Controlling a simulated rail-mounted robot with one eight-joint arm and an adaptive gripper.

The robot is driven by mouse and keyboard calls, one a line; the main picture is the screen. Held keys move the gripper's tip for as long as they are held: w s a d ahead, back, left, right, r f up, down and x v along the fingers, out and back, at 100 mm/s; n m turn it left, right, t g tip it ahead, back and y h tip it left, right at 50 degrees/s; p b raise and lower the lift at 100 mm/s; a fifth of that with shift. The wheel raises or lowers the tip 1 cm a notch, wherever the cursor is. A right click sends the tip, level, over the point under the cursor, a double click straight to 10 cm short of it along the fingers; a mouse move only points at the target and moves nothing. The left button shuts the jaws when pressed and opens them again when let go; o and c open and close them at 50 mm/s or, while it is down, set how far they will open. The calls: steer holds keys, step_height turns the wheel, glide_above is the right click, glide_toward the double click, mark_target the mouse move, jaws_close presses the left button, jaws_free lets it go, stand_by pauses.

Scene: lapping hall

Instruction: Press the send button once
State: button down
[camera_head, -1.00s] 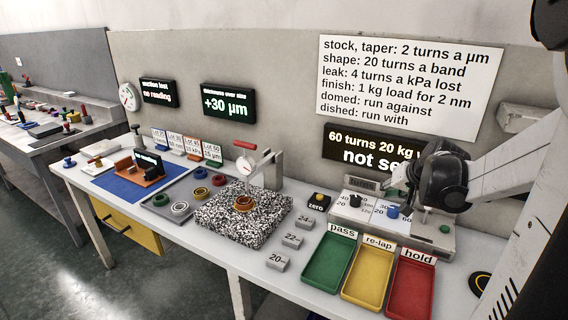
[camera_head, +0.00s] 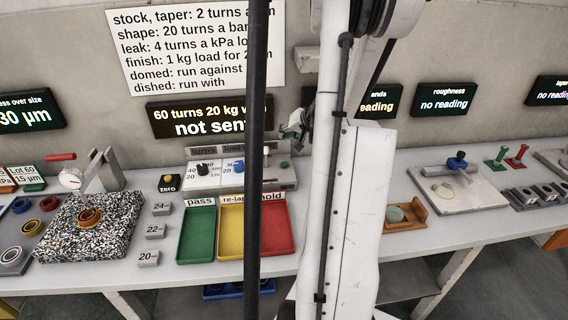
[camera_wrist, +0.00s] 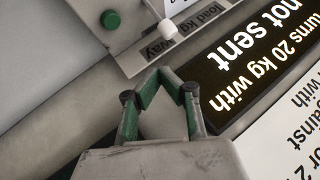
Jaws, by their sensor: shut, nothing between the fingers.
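The green button (camera_head: 284,164) is at the right end of the grey control panel (camera_head: 290,180). It also shows in the wrist view (camera_wrist: 110,20), at the upper left; I read no label on it. My gripper (camera_wrist: 158,74) is shut and empty, its green-lined fingers meeting in a point. The fingertips are apart from the button, to its lower right in that view. In the head view, my gripper (camera_head: 291,132) shows small above the panel's right end, partly hidden by my arm. The black display (camera_head: 210,117) reads "60 turns 20 kg" and "not sent".
A white-tipped lever (camera_wrist: 168,27) stands beside the button. The panel also carries a black knob (camera_head: 202,167) and a blue knob (camera_head: 238,166). Green (camera_head: 197,236), yellow (camera_head: 231,255) and red (camera_head: 277,232) trays lie in front. A granite block (camera_head: 110,235) stands left.

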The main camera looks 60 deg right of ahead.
mark_target(285, 164)
steer(key=shift+f, duration=0.1)
step_height(285, 164, down, 9)
steer(key=b, duration=0.6)
stand_by(1.6)
steer(key=shift+f+b, duration=0.25)
steer(key=shift+b, duration=0.2)
steer(key=shift+f+b, duration=0.45)
steer(key=shift+f, duration=0.05)
stand_by(0.6)
steer(key=shift+r, duration=0.15)
steer(key=shift+r+p, duration=0.5)
steer(key=shift+r, duration=0.3)
steer(key=shift+r, duration=0.1)
steer(key=shift+r+p, duration=1.45)
steer(key=shift+r, duration=0.95)
